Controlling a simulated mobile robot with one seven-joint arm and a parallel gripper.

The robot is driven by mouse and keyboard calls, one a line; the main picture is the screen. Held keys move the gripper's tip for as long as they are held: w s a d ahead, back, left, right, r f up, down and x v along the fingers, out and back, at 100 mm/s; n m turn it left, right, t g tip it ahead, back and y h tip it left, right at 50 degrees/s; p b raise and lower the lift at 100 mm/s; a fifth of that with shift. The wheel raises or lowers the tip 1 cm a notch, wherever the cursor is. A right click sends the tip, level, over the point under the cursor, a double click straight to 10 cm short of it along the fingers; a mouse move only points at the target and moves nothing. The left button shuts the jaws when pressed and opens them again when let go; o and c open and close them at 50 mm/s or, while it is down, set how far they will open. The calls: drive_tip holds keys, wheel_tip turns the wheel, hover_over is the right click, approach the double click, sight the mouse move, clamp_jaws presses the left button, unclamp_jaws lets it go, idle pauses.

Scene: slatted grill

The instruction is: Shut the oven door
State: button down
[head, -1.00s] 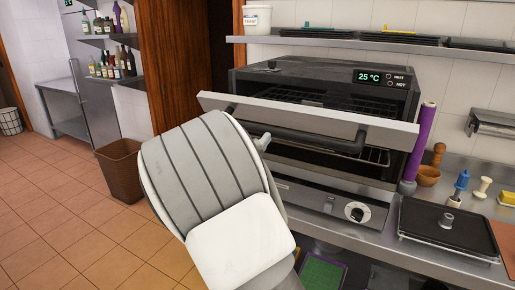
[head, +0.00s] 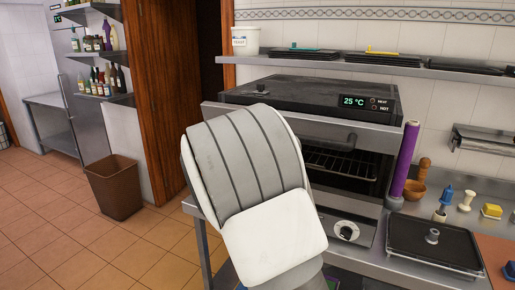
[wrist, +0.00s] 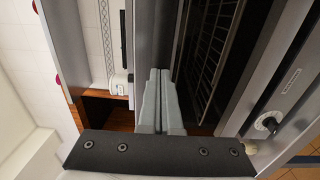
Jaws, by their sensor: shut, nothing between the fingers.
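The oven (head: 300,92) stands on the counter with a "25 °C" display. Its door (head: 375,137) is a grey frame with a dark window, and a rack shows through it. The door's top edge lies close below the display panel, and whether a small gap remains is unclear. The dark handle is mostly behind my arm. In the wrist view my gripper (wrist: 160,72) is shut and empty, its fingers in front of the door frame (wrist: 144,40). Whether they touch it I cannot tell. The head view hides the fingers behind my white wrist.
A purple roll (head: 404,160) stands right of the oven. A black press tray (head: 435,240) sits on the counter to its right. A shelf (head: 380,68) with trays runs above. A brown bin (head: 115,186) stands on the open tiled floor at left.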

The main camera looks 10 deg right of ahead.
drive_tip(key=w+d+r+g+y+p, duration=0.1)
drive_tip(key=w+d+r, duration=0.2)
drive_tip(key=w+d, duration=0.1)
drive_tip(key=shift+w+r, duration=0.3)
drive_tip(key=shift+w, duration=0.45)
drive_tip(key=shift+a, duration=0.1)
